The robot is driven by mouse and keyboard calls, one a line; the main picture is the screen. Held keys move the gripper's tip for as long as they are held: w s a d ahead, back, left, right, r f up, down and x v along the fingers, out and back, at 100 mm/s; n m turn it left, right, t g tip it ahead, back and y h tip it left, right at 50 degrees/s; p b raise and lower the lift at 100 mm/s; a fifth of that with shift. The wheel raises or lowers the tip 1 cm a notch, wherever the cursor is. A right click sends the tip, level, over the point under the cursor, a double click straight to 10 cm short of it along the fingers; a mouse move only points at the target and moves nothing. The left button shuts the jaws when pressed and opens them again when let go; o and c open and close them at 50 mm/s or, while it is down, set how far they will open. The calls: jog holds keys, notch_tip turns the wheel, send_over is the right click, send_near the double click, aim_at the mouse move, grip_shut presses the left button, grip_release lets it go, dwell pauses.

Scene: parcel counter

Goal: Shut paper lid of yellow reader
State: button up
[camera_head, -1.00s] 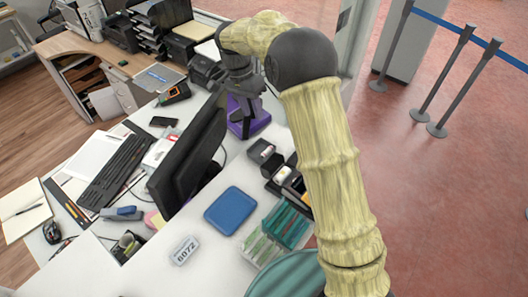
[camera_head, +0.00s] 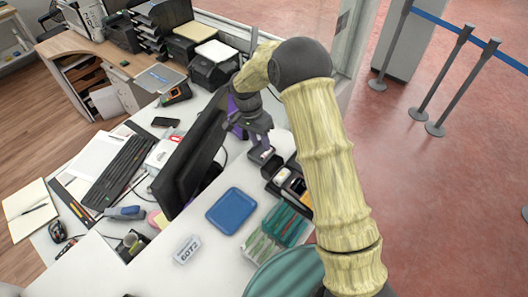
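No clearly yellow reader can be made out. A small dark handheld device with an orange-yellow part (camera_head: 175,93) lies on the counter at the back, left of my arm; I cannot tell whether it is the reader or whether it has a lid. My gripper (camera_head: 260,150) points down over the counter, right of the black monitor and by the black organizer boxes. It is small and dark in this view, so its finger opening is unclear. A purple object (camera_head: 237,131) stands behind it, mostly hidden by my gripper and the monitor.
The black monitor (camera_head: 188,160) stands close to the left of my gripper. Black organizer boxes (camera_head: 273,166), a blue tray (camera_head: 231,210) and a clear bin with green items (camera_head: 283,225) lie nearer. Bare white counter shows around the blue tray.

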aim_at(266, 161)
jog(key=p+x, duration=0.2)
jog(key=x, duration=0.4)
jog(key=shift+s+f, duration=0.1)
jog(key=shift+f, duration=0.1)
jog(key=shift+c, duration=0.4)
grip_shut()
